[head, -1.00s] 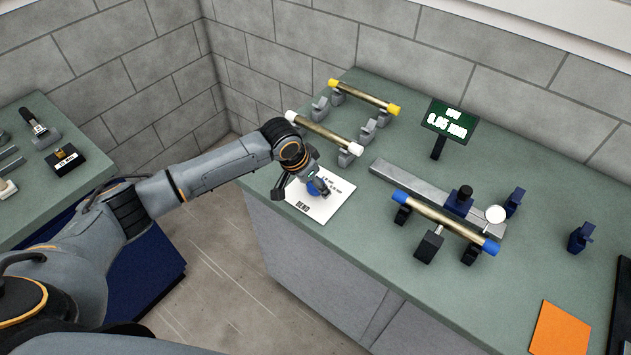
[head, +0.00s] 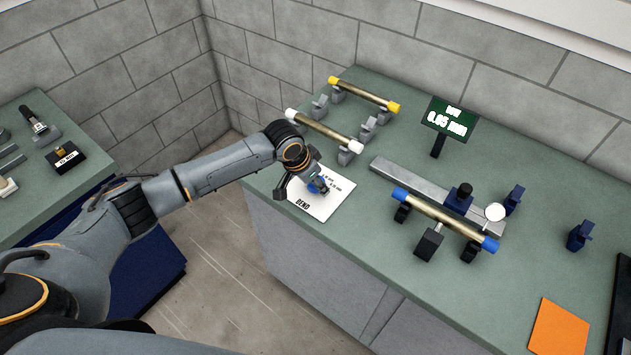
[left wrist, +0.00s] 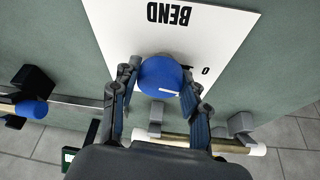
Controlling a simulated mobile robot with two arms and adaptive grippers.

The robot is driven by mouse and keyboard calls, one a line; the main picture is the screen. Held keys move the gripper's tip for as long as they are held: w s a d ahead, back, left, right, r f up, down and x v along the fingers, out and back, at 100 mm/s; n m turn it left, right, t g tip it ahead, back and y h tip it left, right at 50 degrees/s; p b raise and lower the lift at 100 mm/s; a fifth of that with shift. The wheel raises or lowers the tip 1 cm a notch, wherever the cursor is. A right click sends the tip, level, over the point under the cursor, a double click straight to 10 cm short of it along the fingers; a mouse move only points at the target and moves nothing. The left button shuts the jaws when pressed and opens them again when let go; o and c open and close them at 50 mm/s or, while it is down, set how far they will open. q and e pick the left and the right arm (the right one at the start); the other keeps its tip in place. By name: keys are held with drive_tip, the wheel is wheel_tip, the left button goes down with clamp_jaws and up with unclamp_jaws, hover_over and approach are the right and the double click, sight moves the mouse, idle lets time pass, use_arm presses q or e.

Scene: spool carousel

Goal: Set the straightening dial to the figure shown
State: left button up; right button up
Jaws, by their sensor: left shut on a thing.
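The dial is a round blue knob (left wrist: 160,76) on a white plate marked BEND (left wrist: 138,25). A short pale mark shows on the knob's edge, and a 0 is printed beside it. In the head view the plate (head: 322,207) lies at the bench's left front edge, with the knob mostly hidden. My left gripper (head: 318,186) is shut on the knob, one finger on each side in the left wrist view (left wrist: 157,92). A green display (head: 450,118) shows a figure in MM that looks like 0.05 or 0.85. My right gripper is not in view.
A blue-ended rod (head: 441,217) rests on supports by a grey rail (head: 398,176) with a round gauge (head: 495,212). White-ended (head: 328,132) and yellow-ended (head: 362,94) rods sit behind the plate. An orange sheet (head: 560,328) lies at right front. Bench around it is clear.

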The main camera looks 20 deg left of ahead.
use_arm(q)
drive_tip(key=m, duration=0.2)
drive_tip(key=shift+m+g+h, duration=0.4)
drive_tip(key=m+b, duration=0.1)
drive_tip(key=m, duration=0.2)
drive_tip(key=shift+w+f+g+h+b, duration=0.1)
drive_tip(key=shift+g+h+b, duration=0.25)
drive_tip(key=shift+g+h, duration=0.05)
drive_tip(key=shift+m+g+b, duration=0.3)
drive_tip(key=shift+m+b, duration=0.15)
drive_tip(key=shift+m, duration=0.35)
drive_tip(key=o, duration=1.1)
drive_tip(key=shift+o, duration=0.2)
